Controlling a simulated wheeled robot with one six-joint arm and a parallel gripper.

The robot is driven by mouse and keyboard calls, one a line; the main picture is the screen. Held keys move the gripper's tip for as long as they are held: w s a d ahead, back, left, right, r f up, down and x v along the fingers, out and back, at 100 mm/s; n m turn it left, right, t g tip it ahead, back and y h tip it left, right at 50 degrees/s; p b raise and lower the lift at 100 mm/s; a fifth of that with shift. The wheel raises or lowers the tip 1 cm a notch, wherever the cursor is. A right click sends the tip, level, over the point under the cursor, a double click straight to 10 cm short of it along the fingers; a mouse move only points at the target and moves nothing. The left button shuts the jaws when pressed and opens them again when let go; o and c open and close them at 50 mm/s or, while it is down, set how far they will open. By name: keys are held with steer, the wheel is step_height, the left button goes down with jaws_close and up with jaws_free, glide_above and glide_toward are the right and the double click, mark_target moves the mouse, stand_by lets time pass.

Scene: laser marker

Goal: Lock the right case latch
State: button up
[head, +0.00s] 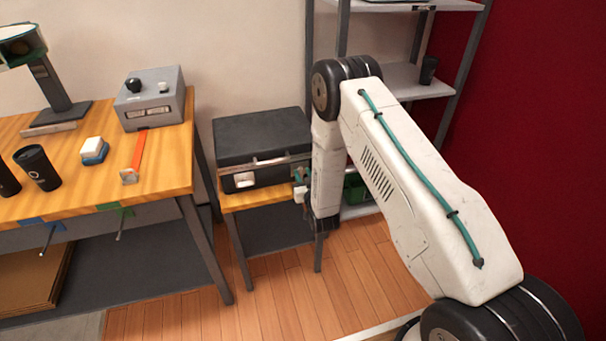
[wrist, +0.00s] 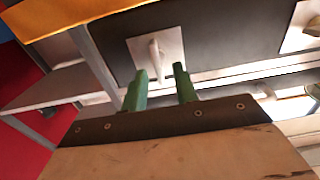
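The black case (head: 262,137) stands closed on a small wood-topped table in the head view; my arm hides its right end. Its left latch (head: 244,180) shows as a pale plate on the front. The wrist view appears upside down. There the right latch (wrist: 172,44) is a pale plate with a grey lever, just beyond my green fingertips. My gripper (wrist: 160,73) is open, with a gap between its fingers, and the lever's end lines up with this gap. I cannot tell whether a finger touches it. The left latch (wrist: 304,25) shows at the picture's right edge.
A metal shelf rack (head: 410,80) stands close behind and right of the case. A workbench (head: 160,165) on the left holds a grey box (head: 150,105), dark cups and an orange-handled tool. The floor in front of the small table is clear.

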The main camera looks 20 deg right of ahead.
steer(key=shift+w, duration=0.45)
jaws_close()
steer(key=shift+m, duration=0.3)
steer(key=m, duration=0.6)
steer(key=shift+d, duration=0.4)
steer(key=m, duration=0.5)
steer(key=shift+d+f+m, duration=0.2)
steer(key=shift+f+m, duration=0.05)
steer(key=shift+m, duration=0.05)
steer(key=m, duration=0.5)
steer(key=shift+d+f+m, duration=0.1)
steer(key=shift+f+m, duration=0.2)
